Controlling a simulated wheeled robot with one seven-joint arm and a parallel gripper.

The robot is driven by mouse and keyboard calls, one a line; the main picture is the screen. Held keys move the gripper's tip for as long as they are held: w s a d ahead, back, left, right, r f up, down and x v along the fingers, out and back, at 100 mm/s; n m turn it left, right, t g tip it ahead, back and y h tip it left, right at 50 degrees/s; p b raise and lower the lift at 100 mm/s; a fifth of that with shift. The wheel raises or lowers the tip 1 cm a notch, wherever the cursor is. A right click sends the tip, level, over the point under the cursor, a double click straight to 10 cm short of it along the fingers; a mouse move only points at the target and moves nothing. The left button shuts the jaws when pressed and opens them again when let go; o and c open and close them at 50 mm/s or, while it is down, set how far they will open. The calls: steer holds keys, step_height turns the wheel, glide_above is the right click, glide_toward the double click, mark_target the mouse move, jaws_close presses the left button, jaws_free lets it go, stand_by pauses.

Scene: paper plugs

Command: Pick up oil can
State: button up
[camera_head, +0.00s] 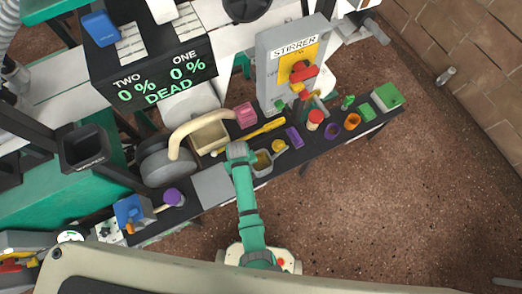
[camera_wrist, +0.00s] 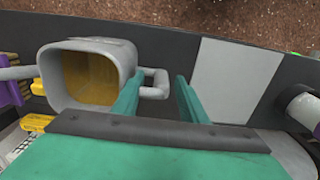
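The oil can looks like a grey, open-topped can (camera_wrist: 62,85) with an amber inside, at the left of the wrist view. A thin spout points left and a loop handle is on its right side. The can also shows in the head view (camera_head: 262,164), on the dark bench just right of my gripper. My gripper (camera_wrist: 159,76) is open, its two green fingers apart. The outer part of the handle shows in the gap between them, and the left finger covers part of the handle. I cannot tell whether any finger touches it.
A grey flat plate (camera_head: 212,186) lies left of my gripper. A yellow tool (camera_head: 262,131), a purple block (camera_head: 294,137) and a red-topped jar (camera_head: 315,120) are on the bench. A grey stirrer machine (camera_head: 270,75) stands behind. The brown floor in front is clear.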

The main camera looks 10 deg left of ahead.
steer(key=shift+s+f, duration=0.15)
steer(key=shift+f, duration=0.95)
jaws_close()
steer(key=shift+r, duration=0.15)
